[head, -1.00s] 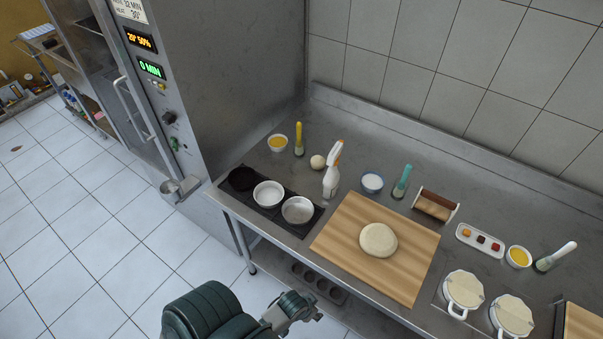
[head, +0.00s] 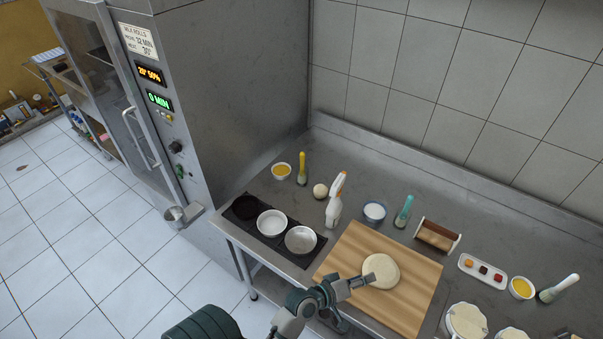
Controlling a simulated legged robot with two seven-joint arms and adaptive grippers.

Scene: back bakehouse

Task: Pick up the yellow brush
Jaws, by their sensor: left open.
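The yellow brush (head: 302,167) stands with its handle up at the back left of the steel counter, just right of a small bowl of yellow liquid (head: 281,171). Its lower end is pale green. My left gripper (head: 357,302) is open and empty. It is over the front left part of the wooden board, in front of the dough and well forward and to the right of the yellow brush. My right gripper is not in view.
Round tins (head: 301,240) on a dark tray and a white spray bottle (head: 333,209) stand between my left gripper and the brush. A dough ball (head: 320,190) sits near the brush. A tall steel cabinet (head: 226,85) rises left.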

